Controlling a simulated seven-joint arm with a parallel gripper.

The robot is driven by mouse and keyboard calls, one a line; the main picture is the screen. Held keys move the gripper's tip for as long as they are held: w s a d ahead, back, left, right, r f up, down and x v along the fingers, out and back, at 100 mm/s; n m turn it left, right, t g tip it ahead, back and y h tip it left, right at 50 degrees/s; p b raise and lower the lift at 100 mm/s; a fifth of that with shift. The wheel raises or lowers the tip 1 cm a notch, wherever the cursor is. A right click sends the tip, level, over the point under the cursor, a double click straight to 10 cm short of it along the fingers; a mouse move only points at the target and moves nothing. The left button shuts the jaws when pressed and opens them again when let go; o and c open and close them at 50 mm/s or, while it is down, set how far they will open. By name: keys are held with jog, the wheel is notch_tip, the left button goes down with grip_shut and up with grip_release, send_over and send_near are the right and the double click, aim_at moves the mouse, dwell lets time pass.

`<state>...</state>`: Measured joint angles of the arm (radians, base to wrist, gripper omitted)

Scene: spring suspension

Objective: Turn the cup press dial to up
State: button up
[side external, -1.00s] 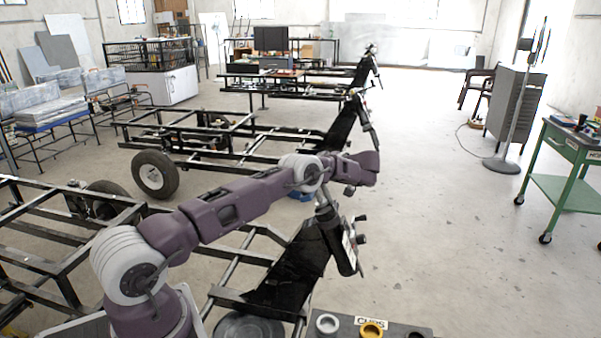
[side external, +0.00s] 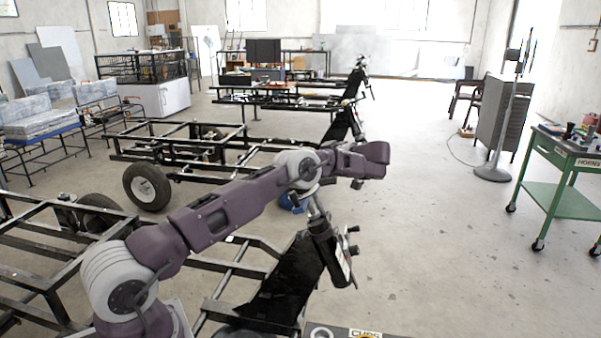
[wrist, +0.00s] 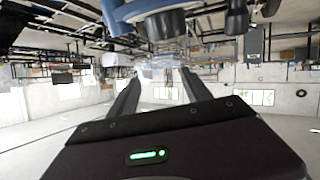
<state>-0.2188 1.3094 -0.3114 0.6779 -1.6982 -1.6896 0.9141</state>
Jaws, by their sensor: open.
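I cannot pick out a cup press dial for certain. A dark upright box with side knobs (side external: 330,250) stands tilted on the near black frame, below my wrist in the side view. In the wrist view, which looks upside down, a blue-grey rounded part (wrist: 143,9) with dark cylinders crosses the top edge, beyond the fingers; I cannot tell what it belongs to. My gripper (wrist: 160,82) is open, its two dark fingers apart with nothing visible between them. In the side view my purple arm reaches right above the frame, and the fingers cannot be made out.
A dark surface with a CUPS label (side external: 366,333) and a pale ring (side external: 322,332) is cut off at the bottom edge. Black wheeled frames (side external: 190,155) fill the left and middle. A green cart (side external: 560,185) stands right. Open floor (side external: 430,230) lies between.

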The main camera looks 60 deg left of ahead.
jog(key=d+f+t, duration=0.1)
jog(key=w+d+f+m+t+y, duration=0.1)
jog(key=d+t, duration=0.1)
jog(key=shift+m, duration=0.3)
notch_tip(320, 180, down, 3)
jog(key=s+d+m+t, duration=0.1)
jog(key=s+d+t, duration=0.1)
jog(key=s+d, duration=0.1)
jog(key=shift+h, duration=0.3)
jog(key=x, duration=0.7)
jog(key=shift+r, duration=0.1)
jog(key=c, duration=1.1)
jog(key=n+g, duration=0.1)
jog(key=g, duration=0.1)
jog(key=n+g+h, duration=0.1)
jog(key=g, duration=0.1)
jog(key=shift+w+r+n+g, duration=0.1)
jog(key=shift+w+n+g, duration=0.2)
jog(key=shift+w, duration=0.05)
jog(key=shift+g+h, duration=0.3)
jog(key=shift+s+a+n, duration=0.1)
jog(key=shift+s+n, duration=0.1)
jog(key=shift+n, duration=0.1)
